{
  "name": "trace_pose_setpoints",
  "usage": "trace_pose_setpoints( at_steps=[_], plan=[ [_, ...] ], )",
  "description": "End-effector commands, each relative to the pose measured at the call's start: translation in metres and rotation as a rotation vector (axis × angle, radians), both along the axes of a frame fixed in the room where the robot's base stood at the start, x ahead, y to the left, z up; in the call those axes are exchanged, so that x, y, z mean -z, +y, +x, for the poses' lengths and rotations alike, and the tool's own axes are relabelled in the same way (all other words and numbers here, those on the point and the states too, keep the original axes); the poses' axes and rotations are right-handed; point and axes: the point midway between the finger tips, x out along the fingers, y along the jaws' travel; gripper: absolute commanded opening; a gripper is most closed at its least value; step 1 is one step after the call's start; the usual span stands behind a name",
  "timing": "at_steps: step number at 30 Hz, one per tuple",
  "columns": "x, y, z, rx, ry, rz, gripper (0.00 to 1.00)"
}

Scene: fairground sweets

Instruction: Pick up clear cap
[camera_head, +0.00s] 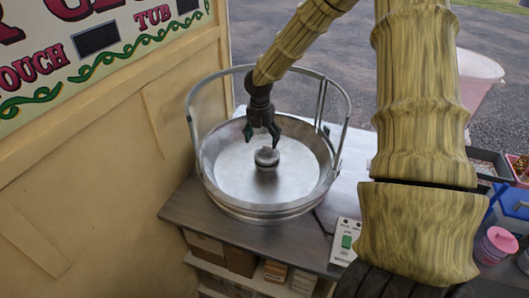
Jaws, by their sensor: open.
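A round metal tub (222,178) with a raised wire rail stands on the counter. In its middle is a small, short metal hub (267,163) with a dark base. A small pale piece (267,151) sits on top of the hub; it may be the clear cap, but it is too small to tell for sure. My dark gripper (262,138) points down inside the rail, just above the hub, fingers spread and empty. I cannot tell whether a fingertip touches the pale piece.
The wire rail (187,118) rings the tub around my gripper. A cream wall with a painted sign (90,45) is close on the left. A control box with a green switch (346,241) is at front right. A pink tub (496,243) and trays are far right.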

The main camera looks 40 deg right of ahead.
Motion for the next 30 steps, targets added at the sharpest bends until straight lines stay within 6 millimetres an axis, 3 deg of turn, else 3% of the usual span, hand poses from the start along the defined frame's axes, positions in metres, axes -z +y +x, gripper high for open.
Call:
trace_pose_setpoints(
  at_steps=[7,14,24,30],
  plan=[
    [0.019,-0.009,-0.012,0.004,-0.001,0.001,0.77],
    [0.041,-0.009,-0.005,0.001,0.001,0.000,0.77],
    [0.045,-0.010,-0.006,0.002,0.000,0.000,0.77],
    [0.044,-0.009,-0.005,0.001,-0.001,0.001,0.41]
  ],
)
